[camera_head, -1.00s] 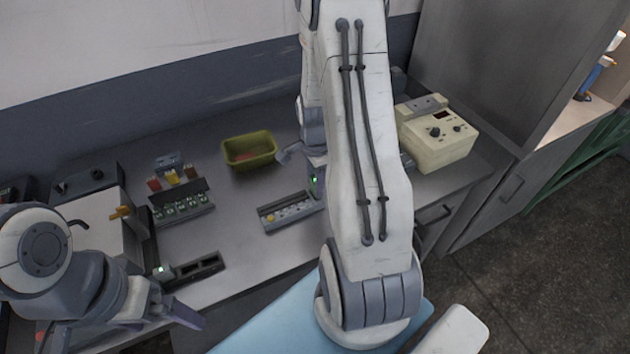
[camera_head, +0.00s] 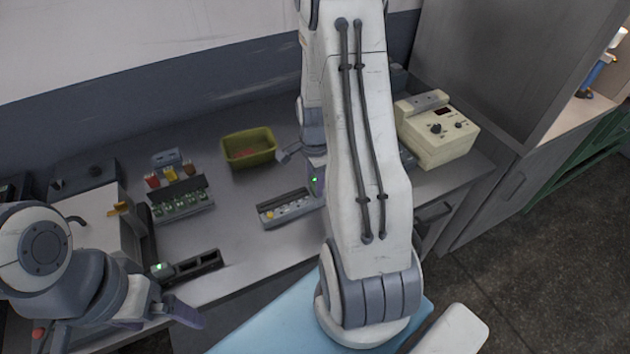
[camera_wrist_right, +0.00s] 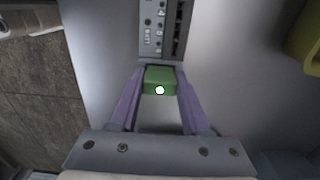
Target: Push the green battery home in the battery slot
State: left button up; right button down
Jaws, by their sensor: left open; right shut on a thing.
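The green battery (camera_wrist_right: 160,75) is between the two purple fingers of my right gripper (camera_wrist_right: 160,82), which is shut on it in the right wrist view. A white round spot shows on its near face. Its far end is at the near end of a grey panelled unit (camera_wrist_right: 160,30). I cannot tell how deep it sits or see the battery slot clearly. In the head view, a grey tray-like unit (camera_head: 288,208) lies beside my right arm, which hides most of the right gripper. My left gripper (camera_head: 172,308) is open and empty at the bench's front left.
A yellow-green bin (camera_head: 249,149) stands behind the grey unit. A cream meter box (camera_head: 437,132) is at right. A rack of small parts (camera_head: 181,198) and a dark slotted block (camera_head: 197,265) are at left. Bare bench lies between them.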

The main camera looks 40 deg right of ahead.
jog(key=shift+f+b, duration=0.4)
jog(key=shift+f, duration=0.15)
jog(key=shift+r, duration=0.2)
dwell(0.5)
jog(key=shift+f, duration=0.25)
dwell(0.6)
jog(key=shift+c, duration=1.4)
grip_release()
notch_tip(320, 180, up, 11)
jog(key=shift+f+b, duration=0.2)
jog(key=shift+b, duration=0.3)
